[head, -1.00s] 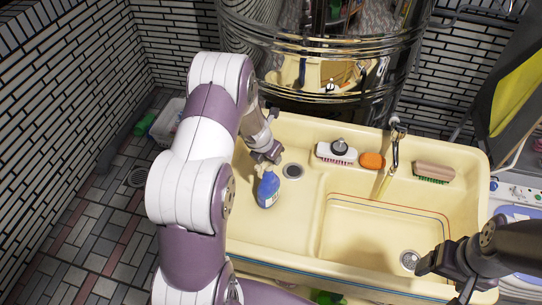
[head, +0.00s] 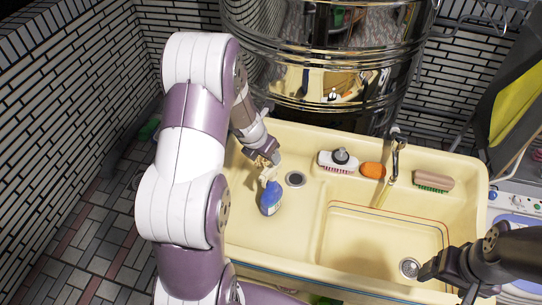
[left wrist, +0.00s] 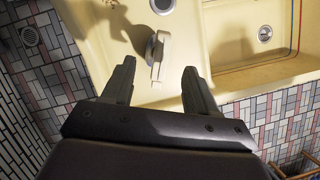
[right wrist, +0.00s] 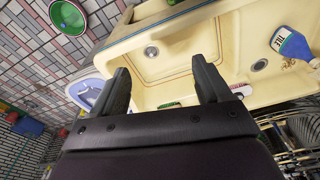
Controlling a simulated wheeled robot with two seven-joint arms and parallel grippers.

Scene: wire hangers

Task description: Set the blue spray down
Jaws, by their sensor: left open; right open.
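The blue spray (head: 270,199) stands on the yellow sink's (head: 255,235) left section, left of a drain (head: 295,179). My left gripper (head: 266,160) is open just behind its pale nozzle head, apart from it as far as I can see. In the left wrist view, the spray's head (left wrist: 158,55) shows ahead of and between the spread fingers, with its body mostly hidden below. The spray also shows at the upper right of the right wrist view (right wrist: 294,44). My right gripper (head: 438,284) is open and empty over the sink's front right.
A brush with a dark knob (head: 340,160), an orange soap (head: 373,170) and a brown brush (head: 433,181) lie on the sink's back ledge beside the tap (head: 395,155). A shiny metal drum (head: 320,90) stands behind. The right basin (head: 370,240) is empty.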

